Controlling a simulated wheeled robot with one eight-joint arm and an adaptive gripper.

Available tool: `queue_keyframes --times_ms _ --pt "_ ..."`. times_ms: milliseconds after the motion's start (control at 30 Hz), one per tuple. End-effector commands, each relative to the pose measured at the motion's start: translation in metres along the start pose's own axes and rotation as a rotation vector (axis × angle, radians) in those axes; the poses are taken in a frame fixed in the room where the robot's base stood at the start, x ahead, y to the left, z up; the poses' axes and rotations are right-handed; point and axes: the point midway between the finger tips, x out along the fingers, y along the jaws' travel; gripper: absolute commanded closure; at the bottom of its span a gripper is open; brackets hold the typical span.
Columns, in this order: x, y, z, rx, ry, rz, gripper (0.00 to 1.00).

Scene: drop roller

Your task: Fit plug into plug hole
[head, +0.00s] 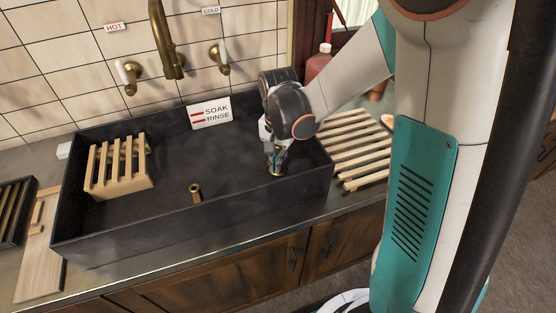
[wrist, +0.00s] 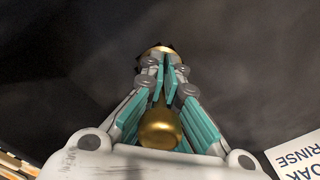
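My gripper (head: 275,168) points down inside the dark sink, near its right end. In the wrist view my gripper (wrist: 163,72) has its teal fingers closed around the stem of a brass plug (wrist: 160,128). The plug's rounded brass knob shows between the fingers, and its brass disc with a dark edge shows past the fingertips. In the head view the plug (head: 276,173) shows as a small brass spot under the fingertips, low at the sink floor. A plug hole is not clearly visible; I cannot tell whether the plug is over or in one.
A short upright brass tube (head: 195,192) stands in the sink, left of my gripper. A wooden rack (head: 119,168) sits at the sink's left end. A SOAK/RINSE sign (head: 210,113) is at the back rim. A slatted wooden rack (head: 352,145) lies right of the sink.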

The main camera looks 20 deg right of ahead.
Motion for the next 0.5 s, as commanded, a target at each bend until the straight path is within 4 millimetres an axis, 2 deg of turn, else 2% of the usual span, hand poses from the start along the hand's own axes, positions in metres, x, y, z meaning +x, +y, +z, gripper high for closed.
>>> queue_keyframes --times_ms 267,300,400,500 --pt "-0.0001 0.0000 0.0000 0.000 0.000 0.000 1.00" --pt "-0.0001 0.0000 0.0000 0.000 0.000 0.000 0.95" --pt "-0.0001 0.0000 0.0000 0.000 0.000 0.000 0.73" --pt "-0.0001 -0.0001 0.0000 0.000 0.000 0.000 0.72"
